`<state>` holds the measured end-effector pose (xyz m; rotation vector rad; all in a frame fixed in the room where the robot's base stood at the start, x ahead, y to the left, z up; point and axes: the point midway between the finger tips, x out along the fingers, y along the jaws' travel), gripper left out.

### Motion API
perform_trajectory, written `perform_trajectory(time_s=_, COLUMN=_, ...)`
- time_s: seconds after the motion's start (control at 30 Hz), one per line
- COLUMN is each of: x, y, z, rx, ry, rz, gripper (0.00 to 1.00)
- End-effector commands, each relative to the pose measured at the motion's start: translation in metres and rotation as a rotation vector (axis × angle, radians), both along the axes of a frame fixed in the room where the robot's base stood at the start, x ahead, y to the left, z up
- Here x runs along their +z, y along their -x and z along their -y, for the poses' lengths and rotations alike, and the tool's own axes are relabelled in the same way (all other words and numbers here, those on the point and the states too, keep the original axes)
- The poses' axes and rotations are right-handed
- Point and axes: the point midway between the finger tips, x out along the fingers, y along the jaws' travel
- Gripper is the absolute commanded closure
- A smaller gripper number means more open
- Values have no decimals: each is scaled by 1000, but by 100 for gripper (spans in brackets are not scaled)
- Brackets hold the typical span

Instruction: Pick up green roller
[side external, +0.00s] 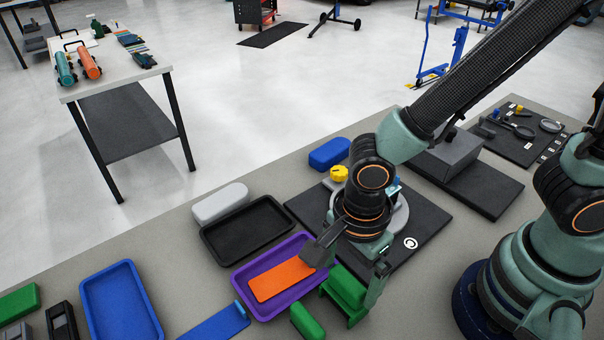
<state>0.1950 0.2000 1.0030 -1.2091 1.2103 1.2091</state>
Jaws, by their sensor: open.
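A green piece (347,286), which looks like the green roller, sits on a green stand (343,312) at the front edge of the black mat. My gripper (340,284) is open, pointing down just above and around this piece. One dark finger is on its left, over the purple tray, and one pale green finger is on its right. I cannot tell whether either finger touches it. My gripper hides part of the piece. A separate rounded green block (308,322) lies in front of the stand, to the left.
Left of the stand is a purple tray (242,278) holding an orange flat piece (281,279). A black tray (207,236), a grey block (220,204) and a blue tray (86,295) lie further left. A yellow knob (339,173) and a blue block (329,154) are behind my wrist.

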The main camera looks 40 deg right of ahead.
Motion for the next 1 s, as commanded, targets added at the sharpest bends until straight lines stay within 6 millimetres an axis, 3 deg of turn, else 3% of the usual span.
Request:
perform_trajectory(time_s=0.2, x=-18, y=0, z=0, rx=0, ry=2, rz=-2, gripper=0)
perform_trajectory(time_s=0.47, x=-20, y=0, z=0, rx=0, ry=-1, rz=1, gripper=0)
perform_trajectory(time_s=0.5, x=-20, y=0, z=0, rx=0, ry=-1, rz=1, gripper=4)
perform_trajectory(time_s=0.7, x=-20, y=0, z=0, rx=0, ry=-1, rz=1, gripper=75)
perform_trajectory(time_s=1.0, x=-18, y=-1, z=-1, rx=0, ry=-1, rz=1, gripper=75)
